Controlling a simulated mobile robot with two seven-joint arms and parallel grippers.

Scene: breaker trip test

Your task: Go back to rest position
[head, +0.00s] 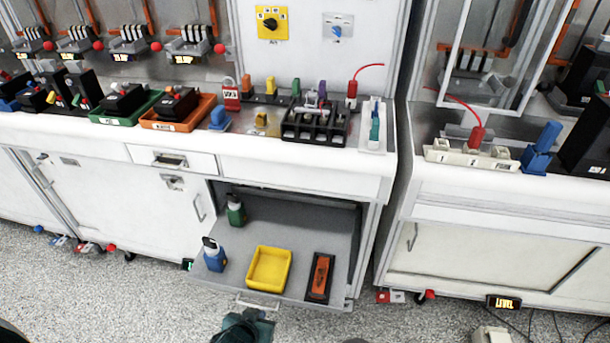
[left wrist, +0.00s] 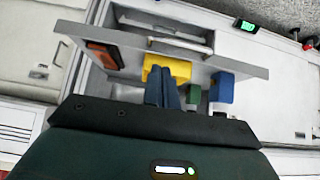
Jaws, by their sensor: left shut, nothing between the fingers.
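My left gripper (head: 247,322) shows at the bottom middle of the head view, in front of a pulled-out grey shelf (head: 300,232). In the left wrist view its two blue fingers (left wrist: 162,88) are together with nothing held between them. They overlap part of a yellow tray (left wrist: 180,68) in that picture. My right gripper is not in view.
On the shelf are the yellow tray (head: 269,269), a blue bottle (head: 214,256), a green bottle (head: 236,212) and an orange-and-black device (head: 319,276). The shelf's handle (head: 254,304) is close to my left gripper.

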